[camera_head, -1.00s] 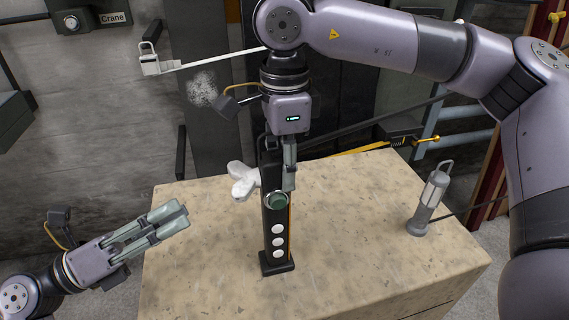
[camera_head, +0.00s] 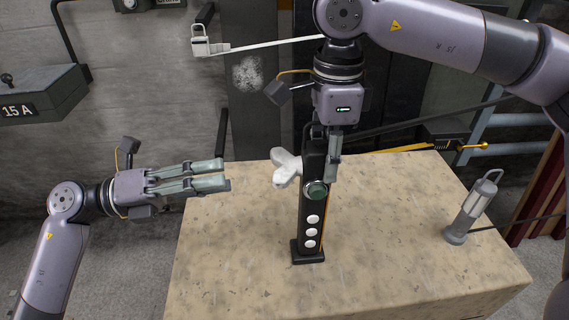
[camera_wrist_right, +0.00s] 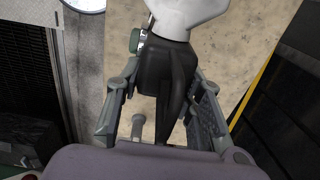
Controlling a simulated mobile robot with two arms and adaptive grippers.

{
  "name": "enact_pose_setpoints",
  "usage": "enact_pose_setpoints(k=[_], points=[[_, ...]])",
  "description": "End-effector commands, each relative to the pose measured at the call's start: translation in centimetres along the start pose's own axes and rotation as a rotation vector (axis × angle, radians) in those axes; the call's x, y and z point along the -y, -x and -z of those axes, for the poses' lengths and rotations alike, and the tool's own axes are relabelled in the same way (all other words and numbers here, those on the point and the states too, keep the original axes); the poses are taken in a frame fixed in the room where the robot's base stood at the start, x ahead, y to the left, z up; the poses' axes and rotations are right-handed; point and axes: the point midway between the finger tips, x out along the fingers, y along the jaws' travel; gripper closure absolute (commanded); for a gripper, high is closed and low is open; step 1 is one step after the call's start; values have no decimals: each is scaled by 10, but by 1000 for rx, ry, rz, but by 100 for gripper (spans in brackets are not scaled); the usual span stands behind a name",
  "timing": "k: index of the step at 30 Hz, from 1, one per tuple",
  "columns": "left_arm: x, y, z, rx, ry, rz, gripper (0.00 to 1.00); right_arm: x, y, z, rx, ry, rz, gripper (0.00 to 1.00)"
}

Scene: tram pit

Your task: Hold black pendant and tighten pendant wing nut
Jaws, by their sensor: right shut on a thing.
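The black pendant (camera_head: 311,215) stands upright on the bench, with a green button and several white buttons on its front. The white wing nut (camera_head: 287,168) sticks out from the pendant's upper left side. My right gripper (camera_head: 325,170) comes down from above and is shut on the pendant's upper part. In the right wrist view the pendant (camera_wrist_right: 165,75) lies between the two fingers, and the wing nut (camera_wrist_right: 185,14) shows at the top edge. My left gripper (camera_head: 226,174) is left of the wing nut, apart from it and pointing right. Its fingers look close together; their gap is unclear.
The speckled bench top (camera_head: 400,225) is mostly clear. A grey lamp (camera_head: 470,210) stands at its right side with a cable. A white latch with a bar (camera_head: 210,43) is on the wall behind. A grey box marked 15 A (camera_head: 40,95) is at far left.

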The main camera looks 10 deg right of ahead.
Motion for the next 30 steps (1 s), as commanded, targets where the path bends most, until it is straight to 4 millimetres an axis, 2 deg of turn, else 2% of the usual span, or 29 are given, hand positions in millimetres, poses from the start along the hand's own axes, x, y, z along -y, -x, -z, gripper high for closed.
enact_pose_setpoints(k=[6,10,24,30], points=[[4,7,-14,-81,171,-37,62,0,0,0,0,0,1,100],[4,-1,-15,-92,197,-39,62,0,0,0,0,0,1,100],[2,-87,-7,-90,192,-37,62,0,0,0,0,0,1,100],[1,-107,-5,-88,192,-39,62,0,0,0,0,0,1,100]])
